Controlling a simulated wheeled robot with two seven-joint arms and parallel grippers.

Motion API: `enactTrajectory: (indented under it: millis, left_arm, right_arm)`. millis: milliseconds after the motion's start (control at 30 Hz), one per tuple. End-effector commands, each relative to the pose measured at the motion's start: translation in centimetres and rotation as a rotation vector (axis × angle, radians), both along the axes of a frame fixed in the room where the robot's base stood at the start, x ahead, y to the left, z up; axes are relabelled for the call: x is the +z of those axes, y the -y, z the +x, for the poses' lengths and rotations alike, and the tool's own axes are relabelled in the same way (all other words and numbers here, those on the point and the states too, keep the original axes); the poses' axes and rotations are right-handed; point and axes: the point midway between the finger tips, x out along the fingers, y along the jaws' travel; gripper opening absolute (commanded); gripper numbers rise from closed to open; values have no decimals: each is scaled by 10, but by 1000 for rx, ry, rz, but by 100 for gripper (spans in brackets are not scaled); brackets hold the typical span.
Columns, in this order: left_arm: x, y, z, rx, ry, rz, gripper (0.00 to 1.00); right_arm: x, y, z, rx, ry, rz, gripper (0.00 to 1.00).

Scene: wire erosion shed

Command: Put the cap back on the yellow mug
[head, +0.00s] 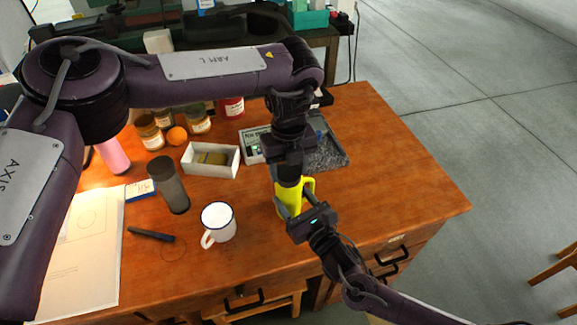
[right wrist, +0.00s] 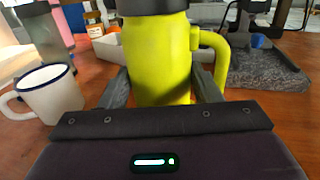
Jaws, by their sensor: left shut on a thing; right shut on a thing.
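The yellow mug (head: 291,200) stands upright near the front right of the wooden table. Its handle is on the right in the right wrist view (right wrist: 155,62). My right gripper (head: 297,205) is shut on the mug's body, one finger on each side. My left gripper (head: 288,167) points down right above the mug and is shut on a dark cap (head: 289,182). The cap's dark lower edge also shows at the mug's top in the right wrist view (right wrist: 155,5). I cannot tell whether the cap is seated or just touching, as the rim is hidden.
A white mug with a blue rim (head: 217,224) and a dark grey tumbler (head: 169,186) stand to the left. A white open box (head: 187,163) and a grey tray (head: 333,158) lie behind. A black marker (head: 151,234) lies at left. The table's right side is clear.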

Motion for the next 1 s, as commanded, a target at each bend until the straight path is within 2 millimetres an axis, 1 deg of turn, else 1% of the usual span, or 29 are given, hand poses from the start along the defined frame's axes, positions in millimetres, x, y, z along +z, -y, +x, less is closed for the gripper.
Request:
enactTrajectory:
  millis: [33,100,267,667,967,1000]
  left_arm:
    - [1,0,0,-109,1,0,32]
    - [1,0,0,-272,2,1,32]
    - [1,0,0,-649,1,1,32]
    - [0,0,1,-1617,1,3,32]
    - [0,0,1,-2386,-1,5,32]
    - [0,0,1,-2492,-2,6,32]
  right_arm:
    - [-1,0,0,0,-3,-2,0]
    - [-1,0,0,0,-3,-2,0]
    - [-1,0,0,0,-3,-2,0]
    - [-1,0,0,0,-3,-2,0]
    - [-2,0,0,0,-3,-2,0]
    - [-2,0,0,0,-3,-2,0]
